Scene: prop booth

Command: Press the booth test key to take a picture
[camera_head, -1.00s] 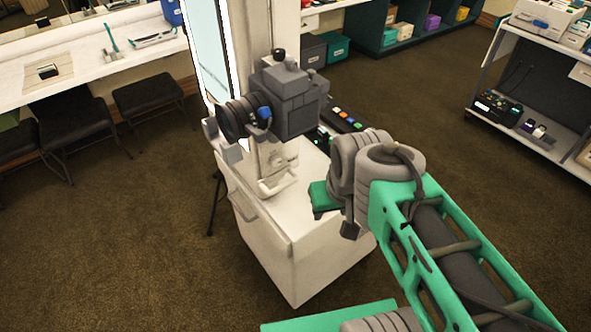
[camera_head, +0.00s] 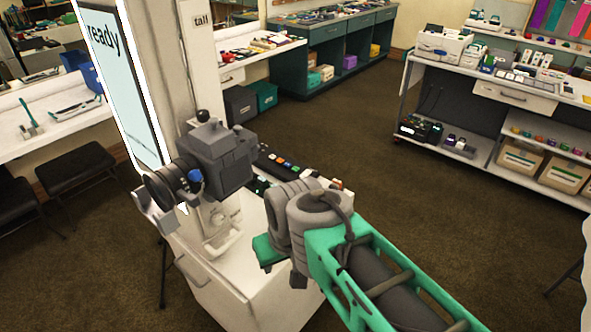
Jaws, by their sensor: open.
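A row of coloured keys sits on a dark panel (camera_head: 281,161) behind the grey booth camera (camera_head: 214,157). Which key is the test key is too small to tell. The camera stands on a white cabinet (camera_head: 213,287), its lens to the left. A tall screen (camera_head: 122,84) behind it reads "ready". My arm reaches in from the lower right, its grey joints close to the panel's near end and covering part of it. A small teal part of my arm shows over the cabinet top. My gripper's fingers are not visible.
A wheeled cart (camera_head: 500,125) with boxes stands at the right, and a teal shelf unit (camera_head: 330,46) at the back. Dark stools (camera_head: 82,172) stand at the left. Brown carpet between cabinet and cart is clear.

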